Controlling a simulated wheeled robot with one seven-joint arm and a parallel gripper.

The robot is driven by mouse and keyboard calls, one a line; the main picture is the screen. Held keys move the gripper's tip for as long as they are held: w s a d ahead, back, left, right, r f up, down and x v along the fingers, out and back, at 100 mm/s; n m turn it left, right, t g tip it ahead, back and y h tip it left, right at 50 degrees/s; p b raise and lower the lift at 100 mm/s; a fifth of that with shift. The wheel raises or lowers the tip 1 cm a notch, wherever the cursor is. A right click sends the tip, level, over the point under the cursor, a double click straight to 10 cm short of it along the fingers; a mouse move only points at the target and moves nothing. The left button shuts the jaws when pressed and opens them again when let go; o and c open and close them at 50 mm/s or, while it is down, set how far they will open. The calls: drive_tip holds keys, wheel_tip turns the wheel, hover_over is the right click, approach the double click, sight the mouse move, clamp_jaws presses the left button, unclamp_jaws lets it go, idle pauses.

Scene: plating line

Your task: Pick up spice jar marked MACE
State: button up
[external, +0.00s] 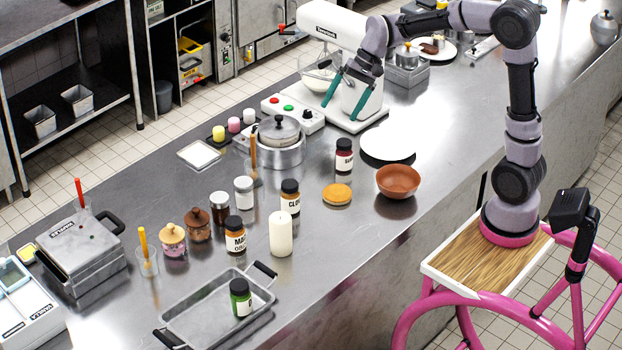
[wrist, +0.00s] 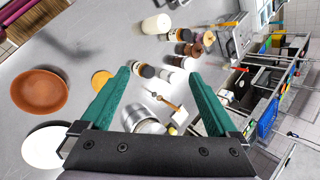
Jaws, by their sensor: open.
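The MACE jar (external: 235,236) has a black cap and an orange-and-white label, only partly readable. It stands upright on the steel counter, left of the white candle (external: 281,234) and above the tray in the external view. In the wrist view, the dark-capped jar beside the candle appears to be the MACE jar (wrist: 179,35); its label is unreadable there. My gripper (external: 341,112) has teal fingers spread apart with nothing between them. It is high above the far part of the counter, well away from the jar. The fingers also show in the wrist view (wrist: 159,73).
Near the jar stand a CLOVE jar (external: 290,198), a brown jar (external: 219,208), a white-labelled jar (external: 243,192) and lidded pots (external: 198,225). A metal tray (external: 188,312) holds a green jar (external: 240,298).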

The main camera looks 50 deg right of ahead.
drive_tip(key=w+a+f+m+g+y, duration=0.3)
drive_tip(key=w+a+f, duration=0.8)
drive_tip(key=a+f, duration=0.2)
drive_tip(key=m+g+y, duration=0.2)
drive_tip(key=m+y, duration=0.2)
drive_tip(key=m, duration=0.1)
approach(230, 229)
drive_tip(key=x, duration=0.5)
drive_tip(key=shift+w+a+f, duration=0.1)
drive_tip(key=shift+w+f, duration=0.15)
drive_tip(key=shift+f, duration=0.1)
drive_tip(key=shift+h, duration=0.3)
drive_tip(key=x, duration=0.5)
drive_tip(key=shift+a+r, duration=0.15)
drive_tip(key=shift+s, duration=0.1)
clamp_jaws()
